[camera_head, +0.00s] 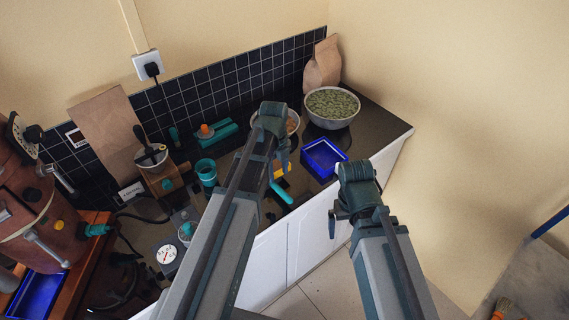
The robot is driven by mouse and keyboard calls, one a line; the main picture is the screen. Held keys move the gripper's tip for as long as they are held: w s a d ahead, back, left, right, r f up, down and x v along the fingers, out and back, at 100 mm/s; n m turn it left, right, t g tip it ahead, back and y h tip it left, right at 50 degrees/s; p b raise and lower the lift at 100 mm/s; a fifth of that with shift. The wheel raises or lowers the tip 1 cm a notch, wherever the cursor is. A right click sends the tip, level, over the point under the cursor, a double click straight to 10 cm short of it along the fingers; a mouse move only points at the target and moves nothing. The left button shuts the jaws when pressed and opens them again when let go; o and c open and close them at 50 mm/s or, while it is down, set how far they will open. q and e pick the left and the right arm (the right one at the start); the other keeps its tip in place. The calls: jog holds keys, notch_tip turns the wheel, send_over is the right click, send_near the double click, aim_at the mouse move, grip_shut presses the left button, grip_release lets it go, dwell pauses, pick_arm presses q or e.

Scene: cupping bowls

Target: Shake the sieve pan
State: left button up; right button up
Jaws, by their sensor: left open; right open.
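No thing here is plainly a sieve pan. A round metal bowl of green beans (332,105) stands at the counter's right end. A second round bowl (294,123) with brownish contents is partly hidden behind my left wrist. A teal handle-like piece (280,191) and a yellow piece lie near the counter's front edge, just beyond my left arm. My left gripper (283,160) is open over the counter near the yellow piece, its fingers small and partly hidden. My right gripper (335,218) is open and empty in front of the counter edge.
A teal cup (206,172), a scale with a dial (167,254) and a brown roaster (38,215) stand to the left. Paper bags (323,66) lean on the tiled wall.

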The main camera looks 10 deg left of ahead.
aim_at(279, 188)
pick_arm(q)
jog(key=shift+f, duration=0.15)
jog(key=f+b, duration=0.8)
jog(key=shift+s+d+f, duration=0.1)
jog(key=shift+s+d, duration=0.1)
jog(key=shift+c, duration=0.6)
jog(key=shift+r, duration=0.2)
grip_shut()
